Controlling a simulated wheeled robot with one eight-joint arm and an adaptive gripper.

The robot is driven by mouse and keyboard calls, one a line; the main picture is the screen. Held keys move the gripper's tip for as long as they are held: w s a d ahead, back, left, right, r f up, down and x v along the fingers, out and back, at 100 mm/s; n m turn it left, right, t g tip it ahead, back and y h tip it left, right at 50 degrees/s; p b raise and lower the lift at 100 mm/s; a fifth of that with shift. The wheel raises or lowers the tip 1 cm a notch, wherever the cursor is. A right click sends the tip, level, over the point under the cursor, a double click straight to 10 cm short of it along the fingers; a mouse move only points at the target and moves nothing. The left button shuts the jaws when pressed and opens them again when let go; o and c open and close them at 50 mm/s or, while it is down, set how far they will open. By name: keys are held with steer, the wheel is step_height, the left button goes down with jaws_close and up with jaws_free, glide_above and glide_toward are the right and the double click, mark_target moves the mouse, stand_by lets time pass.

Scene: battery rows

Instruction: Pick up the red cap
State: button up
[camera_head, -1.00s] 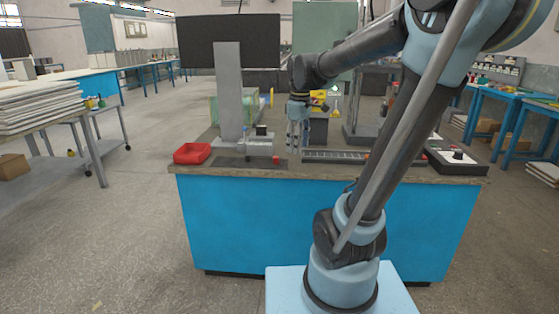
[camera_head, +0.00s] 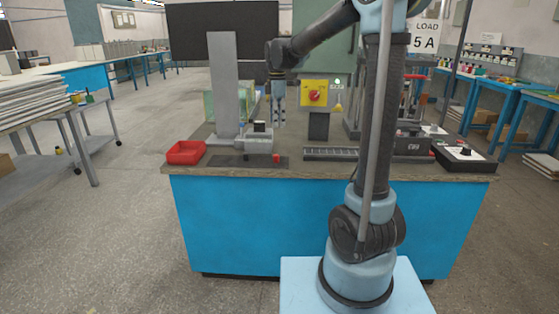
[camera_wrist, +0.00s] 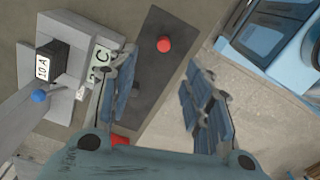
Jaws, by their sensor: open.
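The red cap (camera_head: 276,157) is small and sits at the right end of the dark mat, near the front edge of the bench. In the wrist view it shows as a round red top (camera_wrist: 164,44) on the dark mat (camera_wrist: 158,78). My gripper (camera_head: 278,122) hangs above the bench, fingers down, over and a little behind the cap. In the wrist view the fingers of my gripper (camera_wrist: 162,72) are spread apart with nothing between them. The cap lies beyond the fingertips, apart from them.
A grey fixture (camera_head: 258,144) with a tall grey post (camera_head: 224,85) stands just left of my gripper. A red tray (camera_head: 186,152) is at the bench's left corner. A slotted strip (camera_head: 331,154) and a black box (camera_head: 463,158) lie to the right.

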glide_above(276, 155)
steer(key=f, duration=1)
steer(key=shift+w, duration=0.3)
steer(key=shift+s+f, duration=0.2)
steer(key=shift+f, duration=1.2)
steer(key=shift+s+f, duration=0.2)
steer(key=shift+f, duration=1.15)
steer(key=c, duration=0.8)
